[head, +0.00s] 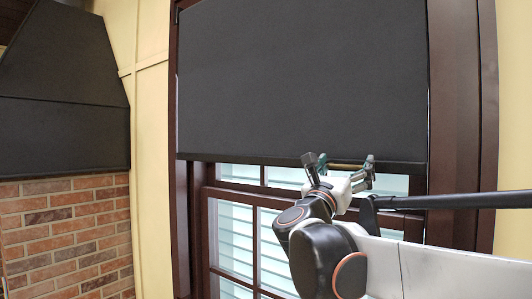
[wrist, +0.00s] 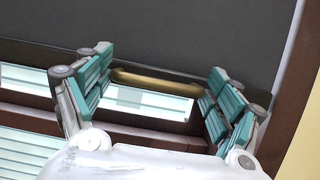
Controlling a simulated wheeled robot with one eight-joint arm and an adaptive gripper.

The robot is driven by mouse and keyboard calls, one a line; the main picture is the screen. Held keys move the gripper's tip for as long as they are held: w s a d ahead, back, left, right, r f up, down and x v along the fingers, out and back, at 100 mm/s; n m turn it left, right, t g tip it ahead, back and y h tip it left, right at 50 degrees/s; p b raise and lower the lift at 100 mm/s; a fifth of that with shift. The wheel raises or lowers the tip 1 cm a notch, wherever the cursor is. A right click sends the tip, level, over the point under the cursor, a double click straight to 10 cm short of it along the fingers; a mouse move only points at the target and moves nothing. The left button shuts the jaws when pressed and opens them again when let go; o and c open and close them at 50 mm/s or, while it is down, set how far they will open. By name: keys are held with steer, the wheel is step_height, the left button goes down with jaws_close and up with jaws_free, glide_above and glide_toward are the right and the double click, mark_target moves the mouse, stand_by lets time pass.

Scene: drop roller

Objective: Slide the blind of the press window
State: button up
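The dark grey blind (head: 300,80) hangs over the upper part of the window (head: 235,235), with its bottom bar across the pane. A brass-coloured handle (wrist: 155,81) sits on the blind's lower edge; it also shows in the head view (head: 346,166). My gripper (head: 342,164) is raised at this edge, with its fingers spread. In the wrist view my gripper (wrist: 155,78) is open, one teal-padded finger near each end of the handle. Gaps show between the pads and the handle. I cannot tell the exact depth between them.
A dark brown frame (head: 462,100) surrounds the window. A brick wall (head: 65,225) with a dark hood (head: 60,100) stands at the left, beyond a strip of yellow wall (head: 148,150). A black bar (head: 450,201) crosses the lower right.

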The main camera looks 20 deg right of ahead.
step_height(320, 180, down, 24)
steer(key=b, duration=1.5)
steer(key=shift+f, duration=0.1)
steer(key=shift+c, duration=0.2)
steer(key=o, duration=1.4)
steer(key=v, duration=1.2)
steer(key=shift+w+d+f, duration=0.1)
steer(key=shift+d+f, duration=0.05)
